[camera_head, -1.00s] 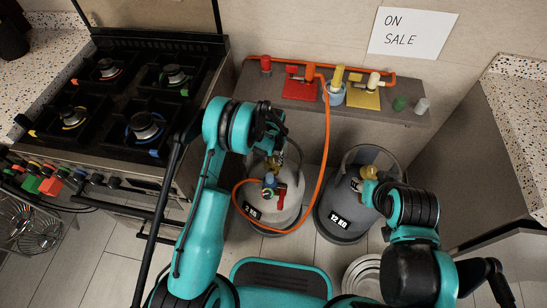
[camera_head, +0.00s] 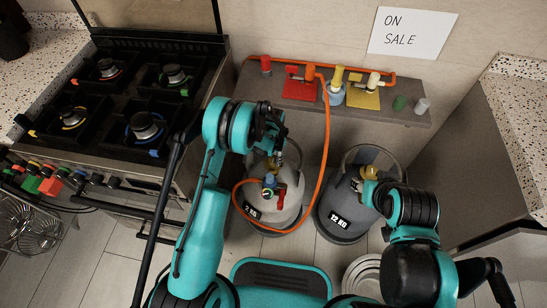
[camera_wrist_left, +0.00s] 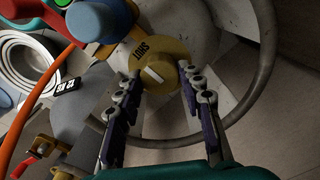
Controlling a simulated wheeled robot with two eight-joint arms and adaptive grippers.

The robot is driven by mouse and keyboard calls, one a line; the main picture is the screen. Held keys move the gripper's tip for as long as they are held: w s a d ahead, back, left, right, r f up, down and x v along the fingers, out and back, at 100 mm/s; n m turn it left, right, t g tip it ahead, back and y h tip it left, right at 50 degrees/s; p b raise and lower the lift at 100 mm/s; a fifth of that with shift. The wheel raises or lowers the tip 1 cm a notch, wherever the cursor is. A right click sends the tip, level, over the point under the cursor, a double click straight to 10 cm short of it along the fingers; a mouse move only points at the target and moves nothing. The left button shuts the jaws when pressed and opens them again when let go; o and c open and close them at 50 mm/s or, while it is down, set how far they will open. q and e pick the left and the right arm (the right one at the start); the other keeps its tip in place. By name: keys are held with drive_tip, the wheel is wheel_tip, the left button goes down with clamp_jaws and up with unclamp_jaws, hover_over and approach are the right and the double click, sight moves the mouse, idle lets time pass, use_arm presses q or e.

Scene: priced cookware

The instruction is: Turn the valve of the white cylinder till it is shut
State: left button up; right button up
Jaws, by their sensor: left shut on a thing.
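The white cylinder (camera_head: 287,213) stands on the floor left of a dark grey cylinder marked 12 KG (camera_head: 342,218). Its valve, a round yellow knob (camera_wrist_left: 158,98), shows in the left wrist view with a white bar on top and the word SHUT beside it. My left gripper (camera_wrist_left: 161,82) has one finger on each side of the knob and is shut on it; in the head view it is over the cylinder's top, largely hidden by its wrist.
An orange hose (camera_head: 325,150) loops down from the shelf (camera_head: 350,107) to the white cylinder. A round guard ring (camera_wrist_left: 266,60) encircles the valve area. The stove (camera_head: 130,95) stands at the left, a counter (camera_head: 515,120) at the right.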

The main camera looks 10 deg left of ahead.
sight(273, 159)
use_arm(q)
drive_tip(key=o, duration=1.2)
drive_tip(key=shift+c, duration=0.2)
wheel_tip(273, 159, up, 12)
